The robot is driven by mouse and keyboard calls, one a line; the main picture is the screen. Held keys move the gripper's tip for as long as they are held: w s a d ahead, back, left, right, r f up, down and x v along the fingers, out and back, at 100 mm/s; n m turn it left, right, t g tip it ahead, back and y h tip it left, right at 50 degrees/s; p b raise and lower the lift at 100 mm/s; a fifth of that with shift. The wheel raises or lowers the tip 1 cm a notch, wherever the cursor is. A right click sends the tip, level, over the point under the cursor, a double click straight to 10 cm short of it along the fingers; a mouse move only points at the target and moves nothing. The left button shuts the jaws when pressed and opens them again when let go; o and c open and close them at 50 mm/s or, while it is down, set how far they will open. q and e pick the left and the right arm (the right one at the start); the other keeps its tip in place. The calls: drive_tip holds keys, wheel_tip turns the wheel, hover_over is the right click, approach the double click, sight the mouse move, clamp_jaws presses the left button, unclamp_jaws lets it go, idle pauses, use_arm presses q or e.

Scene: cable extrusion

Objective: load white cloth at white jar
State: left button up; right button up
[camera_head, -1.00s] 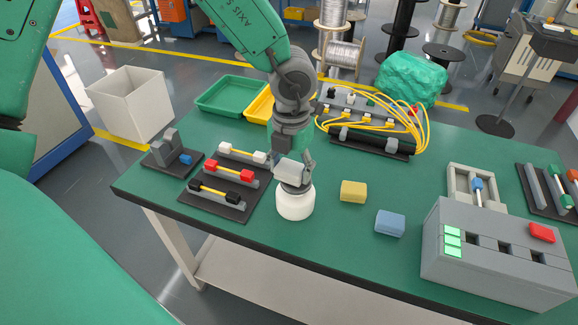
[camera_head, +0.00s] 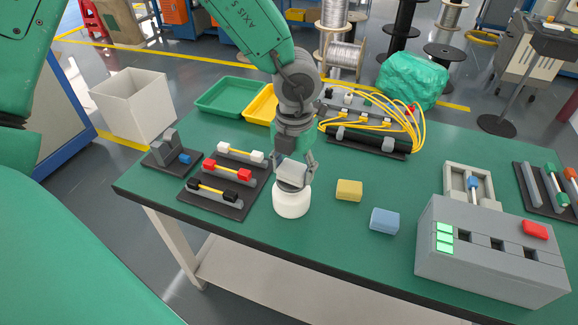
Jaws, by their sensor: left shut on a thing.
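The white jar (camera_head: 291,203) stands upright on the green table, left of the yellow block. The white cloth (camera_head: 291,173) is a pale block-like piece directly over the jar's mouth. My left gripper (camera_head: 293,180) points down and is shut on the white cloth. Its fingertips are at the jar's top; whether the cloth touches the rim or is partly inside is hidden. My right gripper is not in view.
A yellow block (camera_head: 349,190) and a blue block (camera_head: 384,220) lie right of the jar. A rack (camera_head: 227,178) with cable pieces stands at left. A grey machine (camera_head: 490,255) stands at right. Green tray (camera_head: 231,97) and yellow tray (camera_head: 260,107) lie behind.

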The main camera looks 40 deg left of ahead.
use_arm(q)
drive_tip(key=shift+d+r, duration=0.1)
drive_tip(key=shift+d, duration=0.3)
drive_tip(key=shift+a+f, duration=0.2)
drive_tip(key=shift+a, duration=0.45)
drive_tip(key=shift+a+f, duration=0.1)
drive_tip(key=shift+a, duration=0.3)
drive_tip(key=shift+d, duration=0.55)
drive_tip(key=shift+d+r, duration=0.2)
drive_tip(key=shift+d, duration=0.15)
drive_tip(key=shift+a+f+p, duration=0.2)
drive_tip(key=shift+a+p, duration=0.15)
drive_tip(key=shift+a, duration=0.4)
drive_tip(key=shift+d+r, duration=0.15)
drive_tip(key=shift+d, duration=0.45)
drive_tip(key=shift+a, duration=0.5)
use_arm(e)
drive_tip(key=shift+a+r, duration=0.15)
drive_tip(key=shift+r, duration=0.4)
use_arm(q)
drive_tip(key=shift+d, duration=0.4)
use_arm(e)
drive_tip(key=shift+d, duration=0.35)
